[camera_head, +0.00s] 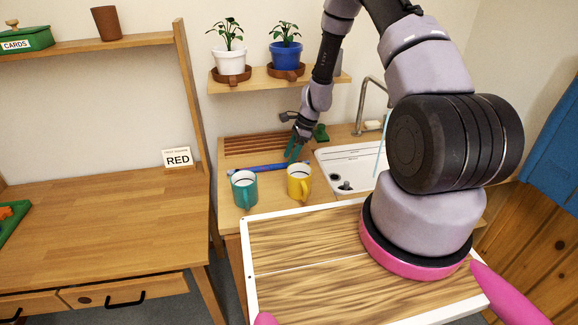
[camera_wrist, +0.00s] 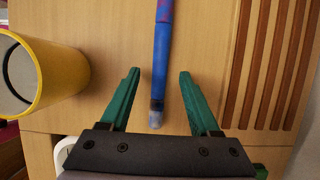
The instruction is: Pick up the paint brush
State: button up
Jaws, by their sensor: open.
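The paint brush (camera_head: 258,168) is a long blue stick lying on the wooden counter behind two mugs. In the wrist view the brush (camera_wrist: 161,55) runs up and down the picture, with reddish marks at its top and a pale, greyish tip at its lower end. My gripper (camera_head: 291,154) is over the right part of the brush, pointing down at the counter. In the wrist view my gripper (camera_wrist: 159,75) is open, with one green finger on each side of the brush and a gap on both sides. The height between fingertips and counter is hard to tell.
A teal mug (camera_head: 244,189) and a yellow mug (camera_head: 299,183) stand just in front of the brush; the yellow one (camera_wrist: 50,75) is close on the left in the wrist view. A slatted wooden rack (camera_head: 262,145) lies behind. The sink (camera_head: 352,165) is at the right.

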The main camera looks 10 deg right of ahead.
jog(key=shift+x, duration=1.1)
grip_shut()
jog(key=shift+r, duration=0.1)
